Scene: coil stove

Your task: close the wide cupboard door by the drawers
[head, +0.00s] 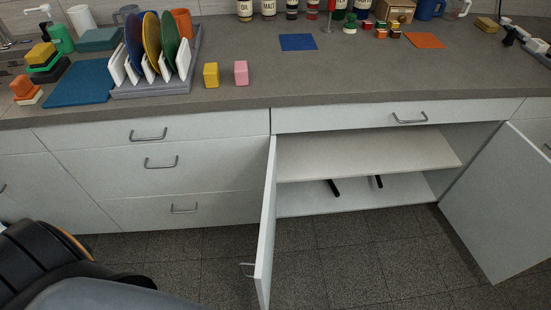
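The wide cupboard stands open under the counter, with a white inner shelf (360,153) and a lower floor. Its left door (266,228), beside the drawers, is swung out towards me and seen nearly edge-on. A metal handle (247,267) sticks out from the left side of that door. The cupboard's other door (505,205), at the right, also stands open. Neither gripper shows in the head view. Only dark, rounded parts of my own body show at the lower left, clear of the door.
Drawers with bar handles (161,163) are shut left of the cupboard. Two black handle-like items (333,188) (376,182) lie inside, partly hidden. The tiled floor (335,265) before the cupboard is clear. A dish rack (155,91) and blocks stand on the counter.

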